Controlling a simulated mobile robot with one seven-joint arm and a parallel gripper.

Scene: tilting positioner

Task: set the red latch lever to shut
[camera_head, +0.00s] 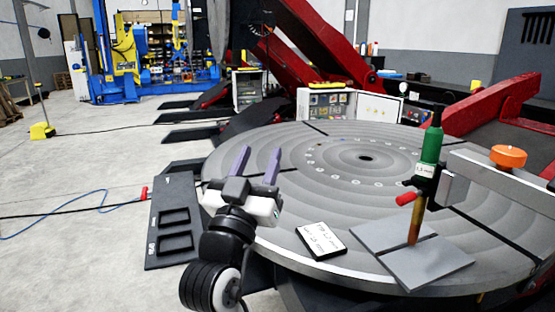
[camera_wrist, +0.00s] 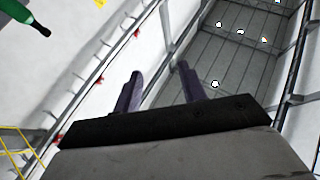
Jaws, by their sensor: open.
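A small red lever (camera_head: 406,198) sticks out to the left from the holder of a green cylinder (camera_head: 430,146) at the right of the head view. The cylinder stands upright above a copper-coloured rod that meets a grey split plate (camera_head: 425,262). The picture does not tell whether the lever is open or shut. My gripper (camera_head: 257,163) has two purple fingers, spread apart and empty, over the left part of the round table, well left of the lever. The fingers also show in the wrist view (camera_wrist: 158,74), with nothing between them. The red lever does not show there.
The large grey round table (camera_head: 300,170) fills the middle. A black-and-white label card (camera_head: 320,240) lies between my gripper and the plate. A metal arm with an orange knob (camera_head: 508,156) extends at the right. Another red handle (camera_head: 144,193) is at the black floor panel.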

